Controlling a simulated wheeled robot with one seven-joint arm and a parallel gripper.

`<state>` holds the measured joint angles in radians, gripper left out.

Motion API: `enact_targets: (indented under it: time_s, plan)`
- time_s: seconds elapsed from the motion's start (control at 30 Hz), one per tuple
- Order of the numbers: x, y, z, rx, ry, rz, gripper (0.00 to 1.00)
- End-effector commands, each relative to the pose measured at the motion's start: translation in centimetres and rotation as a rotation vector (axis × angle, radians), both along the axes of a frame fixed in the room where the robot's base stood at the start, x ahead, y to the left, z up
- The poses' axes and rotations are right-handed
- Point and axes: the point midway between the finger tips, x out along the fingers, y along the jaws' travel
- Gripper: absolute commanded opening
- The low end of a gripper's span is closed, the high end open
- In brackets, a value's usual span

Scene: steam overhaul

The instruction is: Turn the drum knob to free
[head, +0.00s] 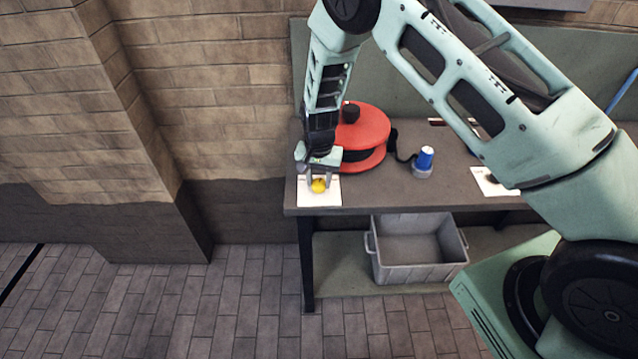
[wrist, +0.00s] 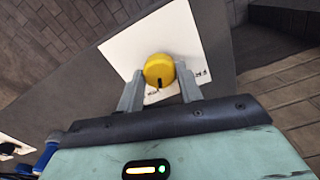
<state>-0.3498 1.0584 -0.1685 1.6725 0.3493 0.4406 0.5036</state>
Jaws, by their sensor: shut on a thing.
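The drum knob is a round yellow knob (head: 319,186) on a white plate (head: 327,201) at the left end of the bench. In the wrist view the yellow knob (wrist: 159,68) shows a dark pointer mark on its near edge, and the white plate (wrist: 130,52) has small dark lettering, too small to read, by the knob. My gripper (head: 319,183) points down over the plate and is shut on the knob, one finger on each side. It also shows in the wrist view (wrist: 159,84). A red drum reel (head: 362,128) with a black knob on top stands just behind my gripper.
The grey bench (head: 400,197) carries a blue-capped connector (head: 424,160) on a dark cable and another white plate (head: 487,182) farther right. A grey crate (head: 420,275) sits on the lower shelf. A brick wall is at left; the floor in front is clear.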

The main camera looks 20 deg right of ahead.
Motion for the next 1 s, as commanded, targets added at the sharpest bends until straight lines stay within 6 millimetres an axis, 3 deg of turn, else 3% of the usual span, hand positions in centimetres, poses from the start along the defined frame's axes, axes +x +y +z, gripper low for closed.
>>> enact_targets:
  time_s: [1.0]
  plan:
    - [0.05,0.05,-0.10,0.001,-0.001,0.952,0.13]
